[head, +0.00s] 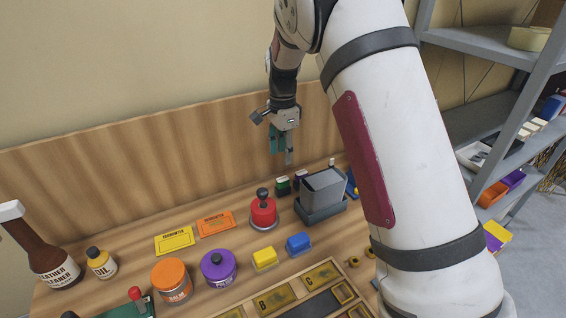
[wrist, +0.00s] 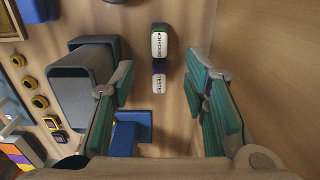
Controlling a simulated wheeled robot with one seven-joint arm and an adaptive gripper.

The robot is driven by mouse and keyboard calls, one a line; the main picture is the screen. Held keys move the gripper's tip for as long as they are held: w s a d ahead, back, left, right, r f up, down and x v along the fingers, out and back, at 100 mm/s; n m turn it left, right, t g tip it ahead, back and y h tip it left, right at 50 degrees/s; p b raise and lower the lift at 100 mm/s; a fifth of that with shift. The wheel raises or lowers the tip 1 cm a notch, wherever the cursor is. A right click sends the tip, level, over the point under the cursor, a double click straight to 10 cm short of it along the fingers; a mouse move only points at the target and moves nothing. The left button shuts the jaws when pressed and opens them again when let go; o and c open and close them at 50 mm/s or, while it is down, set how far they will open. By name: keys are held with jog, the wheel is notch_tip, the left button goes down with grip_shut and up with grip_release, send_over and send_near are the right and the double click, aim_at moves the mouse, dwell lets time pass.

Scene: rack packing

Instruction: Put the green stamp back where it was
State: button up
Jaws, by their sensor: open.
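The green stamp (head: 283,186), a small dark block with green on it, stands on the bench near the wooden back panel. In the wrist view the stamp with the white "CHECKED" label (wrist: 160,43) appears to be the same one. A purple stamp (head: 300,178) stands right beside it; its "TESTED" label (wrist: 159,84) shows in the wrist view. My gripper (head: 281,151) hangs above and behind the two stamps, its green-padded fingers apart. In the wrist view my gripper (wrist: 160,85) has nothing between its fingers; both stamps lie beyond them, not touched.
A grey bin (head: 323,188) in a dark tray stands right of the stamps. A red pot with a black knob (head: 263,213) is in front left. A blue object (head: 352,183) is beyond the bin. The wooden back panel (head: 170,165) runs close behind the stamps.

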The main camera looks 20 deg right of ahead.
jog(key=s+r+n+t+y, duration=0.15)
jog(key=s+r+n, duration=0.55)
jog(key=s+r, duration=0.85)
jog(key=s+r+n+t+h, duration=0.1)
jog(key=s+n+t, duration=0.3)
jog(key=s, duration=1.6)
jog(key=n, duration=0.4)
jog(key=shift+r+n, duration=0.35)
jog(key=shift+n, duration=0.05)
jog(key=shift+h, duration=0.25)
